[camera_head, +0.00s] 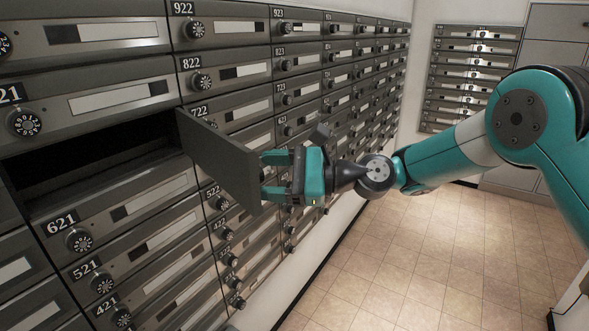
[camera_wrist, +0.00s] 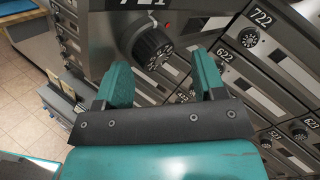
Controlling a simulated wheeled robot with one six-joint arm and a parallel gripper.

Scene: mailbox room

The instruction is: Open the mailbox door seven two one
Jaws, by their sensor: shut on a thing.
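The door of mailbox 721 (camera_head: 222,160) stands swung out from the wall, hinged on its right side beside box 722. Its dark inner face shows in the head view. Its compartment (camera_head: 90,160) is open and dark, between the boxes below 821 and 621. In the wrist view, the door's front carries a label that appears to read 721 and a round dial knob (camera_wrist: 150,50). My gripper (camera_head: 266,175) is at the front side of the door.
Several closed mailboxes with dials surround the opening, among them 621 (camera_head: 120,213) and 722 (camera_head: 235,110). Another mailbox bank (camera_head: 475,75) stands on the far wall. The tiled floor (camera_head: 415,250) to the right is clear.

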